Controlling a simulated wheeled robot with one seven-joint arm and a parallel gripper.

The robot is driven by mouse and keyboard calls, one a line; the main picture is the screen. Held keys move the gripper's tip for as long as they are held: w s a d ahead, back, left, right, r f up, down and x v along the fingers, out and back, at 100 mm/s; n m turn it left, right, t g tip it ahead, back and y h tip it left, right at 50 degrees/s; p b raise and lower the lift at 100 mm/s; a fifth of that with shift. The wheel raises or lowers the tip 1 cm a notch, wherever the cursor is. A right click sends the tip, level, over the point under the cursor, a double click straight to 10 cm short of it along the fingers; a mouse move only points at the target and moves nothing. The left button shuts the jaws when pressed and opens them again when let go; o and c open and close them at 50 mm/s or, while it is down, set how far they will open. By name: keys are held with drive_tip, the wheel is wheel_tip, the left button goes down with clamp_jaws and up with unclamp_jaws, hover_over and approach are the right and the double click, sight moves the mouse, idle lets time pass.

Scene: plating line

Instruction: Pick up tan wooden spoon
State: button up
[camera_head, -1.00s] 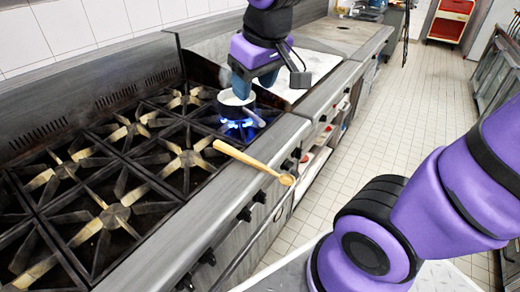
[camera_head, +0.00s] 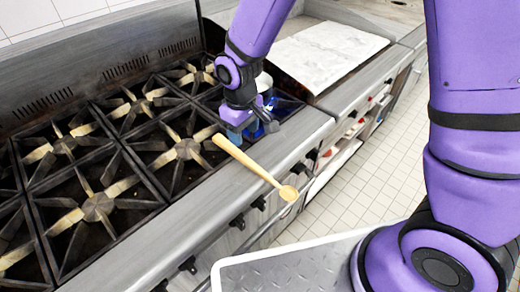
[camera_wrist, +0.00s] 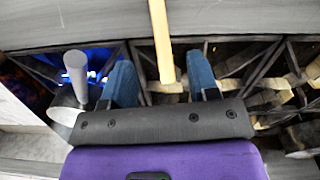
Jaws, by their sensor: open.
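The tan wooden spoon (camera_head: 246,161) lies across the metal front edge of the stove, with its handle end over the burner grates and its bowl sticking out past the edge. My gripper (camera_head: 250,128) is low over the stove by the handle end. In the wrist view the spoon's handle (camera_wrist: 161,40) ends between the two blue fingers of my gripper (camera_wrist: 160,82), nearer the right finger. The fingers are apart and not closed on the handle. The spoon's bowl is out of the wrist view.
A pot's grey handle (camera_wrist: 76,72) shows left of my fingers, with blue flame beside it. The pot is mostly hidden behind my arm in the head view. Burner grates (camera_head: 97,207) spread left. A white marble-like slab (camera_head: 325,52) lies at the back right.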

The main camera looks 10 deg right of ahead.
sight(247, 159)
drive_tip(key=shift+f, duration=0.8)
drive_tip(key=shift+w+d+f, duration=0.1)
drive_tip(key=shift+f, duration=2.45)
drive_tip(key=shift+d+f, duration=0.1)
drive_tip(key=shift+f, duration=2.45)
drive_tip(key=shift+c, duration=0.3)
clamp_jaws()
